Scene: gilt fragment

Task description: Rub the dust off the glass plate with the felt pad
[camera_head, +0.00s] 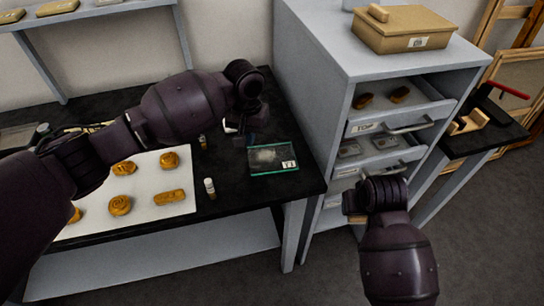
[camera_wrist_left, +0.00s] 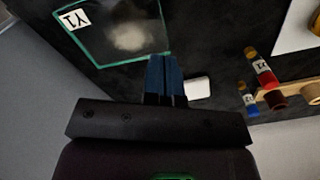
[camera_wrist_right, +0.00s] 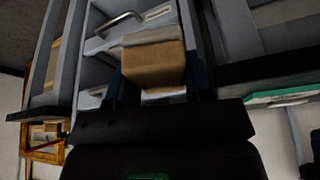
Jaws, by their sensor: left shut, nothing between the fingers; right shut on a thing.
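The glass plate (camera_head: 284,151) lies on the black bench, green-edged, with a pale dust patch on its middle and a white label at one corner. It also shows in the left wrist view (camera_wrist_left: 98,40). My left gripper (camera_head: 250,138) is shut and empty, just left of the plate; its blue fingers (camera_wrist_left: 165,75) touch each other beside the plate in the left wrist view. My right gripper (camera_wrist_right: 157,82) is shut on a tan block with a paler layer, which looks like the felt pad (camera_wrist_right: 152,65). In the head view, it is in front of the drawer cabinet, away from the plate.
Small vials (camera_head: 209,186) and a white block (camera_wrist_left: 197,88) stand near the plate. A white sheet (camera_head: 150,212) with several gilt pieces lies left. The grey cabinet (camera_head: 315,60) with open drawers is right of the bench. A side table (camera_head: 490,135) stands farther right.

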